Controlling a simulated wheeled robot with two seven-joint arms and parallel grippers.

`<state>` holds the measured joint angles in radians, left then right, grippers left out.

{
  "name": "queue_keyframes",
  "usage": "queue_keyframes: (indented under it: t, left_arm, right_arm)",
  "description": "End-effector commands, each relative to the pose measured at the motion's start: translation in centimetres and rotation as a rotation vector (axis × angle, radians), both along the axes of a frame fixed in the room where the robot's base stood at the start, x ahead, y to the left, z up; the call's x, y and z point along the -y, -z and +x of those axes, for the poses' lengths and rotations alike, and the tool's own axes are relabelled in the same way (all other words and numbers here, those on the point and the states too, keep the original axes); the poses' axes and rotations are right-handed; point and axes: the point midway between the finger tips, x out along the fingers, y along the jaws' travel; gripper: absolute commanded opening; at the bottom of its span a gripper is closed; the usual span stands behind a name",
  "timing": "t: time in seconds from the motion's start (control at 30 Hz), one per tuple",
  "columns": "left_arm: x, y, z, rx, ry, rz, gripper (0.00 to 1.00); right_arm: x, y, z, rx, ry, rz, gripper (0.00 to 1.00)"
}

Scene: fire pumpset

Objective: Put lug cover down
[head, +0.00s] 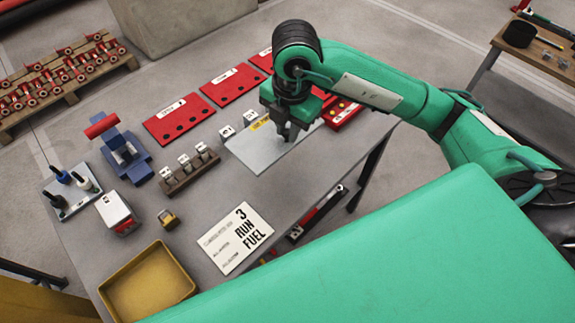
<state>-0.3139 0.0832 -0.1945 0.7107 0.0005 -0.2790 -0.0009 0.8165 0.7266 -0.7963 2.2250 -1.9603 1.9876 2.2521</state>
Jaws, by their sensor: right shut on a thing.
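My right gripper (287,136) points down over a pale grey plate (262,155) on the grey table. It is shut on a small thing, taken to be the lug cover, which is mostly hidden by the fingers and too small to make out. I cannot tell whether the held thing touches the plate. Two small whitish blocks with dark marks, a left one (227,132) and a right one (250,117), stand at the plate's far left edge, near a yellow label (260,123). My left gripper is not in view.
Red plates with holes (180,119) lie along the table's far edge. A brown rack (190,169) holds small whitish blocks. A printed card (236,238), a yellow tray (148,286), a blue fixture with a red handle (125,150) and a bottle tray (72,190) stand around. Bare table lies between.

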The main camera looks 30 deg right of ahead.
Motion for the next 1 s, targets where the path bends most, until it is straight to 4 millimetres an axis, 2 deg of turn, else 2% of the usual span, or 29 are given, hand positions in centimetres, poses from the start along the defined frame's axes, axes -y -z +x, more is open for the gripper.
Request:
queue_keyframes:
  t: [0.03,0.2,0.4,0.63,0.83,1.0]
  left_arm:
    - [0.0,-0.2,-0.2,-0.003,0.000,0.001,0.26]
    - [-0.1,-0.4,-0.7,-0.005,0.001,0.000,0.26]
    - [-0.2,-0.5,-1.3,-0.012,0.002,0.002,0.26]
    - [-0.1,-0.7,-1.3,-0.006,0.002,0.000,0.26]
    - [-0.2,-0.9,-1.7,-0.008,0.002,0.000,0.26]
    - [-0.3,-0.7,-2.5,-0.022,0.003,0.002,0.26]
  right_arm:
    - [0.1,1.5,-0.2,-0.009,0.002,-0.005,0.00]
    - [0.1,6.0,-0.2,-0.008,0.002,-0.004,0.00]
    - [0.1,10.3,-0.1,-0.005,0.000,-0.004,0.00]
    - [0.1,12.4,0.0,-0.004,0.001,-0.002,0.00]
    - [0.1,15.3,-0.1,-0.004,0.001,-0.003,0.00]
    - [0.1,16.0,0.0,0.000,-0.001,-0.001,0.00]
